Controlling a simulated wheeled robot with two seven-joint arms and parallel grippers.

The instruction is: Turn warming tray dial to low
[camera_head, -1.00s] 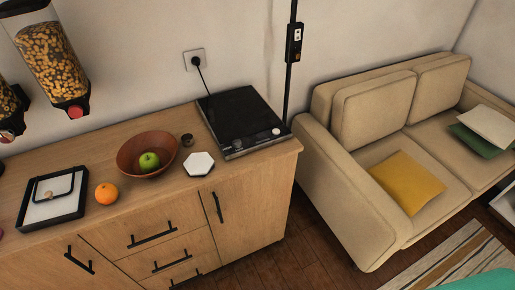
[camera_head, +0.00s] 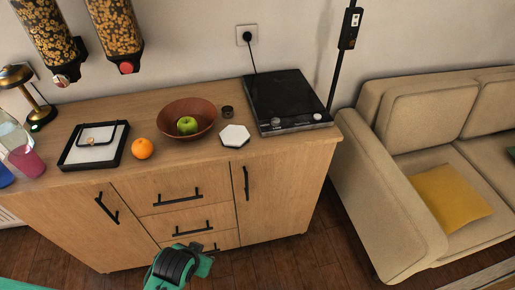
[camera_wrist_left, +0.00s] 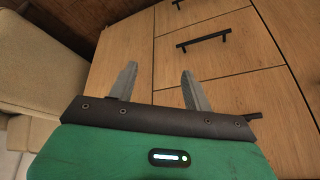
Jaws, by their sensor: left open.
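The warming tray (camera_head: 285,93) is a flat black appliance at the right end of the wooden sideboard. On its front strip are two round light knobs, a left one (camera_head: 276,121) and a right one (camera_head: 317,116). Their markings are too small to read. My left gripper (camera_head: 180,265) is low in front of the sideboard drawers, well below and left of the tray. In the left wrist view its two grey fingers (camera_wrist_left: 160,85) are apart with nothing between them. The tray does not show there. My right gripper is not in view.
On the sideboard (camera_head: 180,160) stand a bowl (camera_head: 205,108) with a green apple (camera_head: 187,125), an orange (camera_head: 142,148), a white hexagonal piece (camera_head: 234,136), and a small dark cup (camera_head: 227,112). Cereal dispensers (camera_head: 116,25) hang above. A beige sofa (camera_head: 400,170) is at right.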

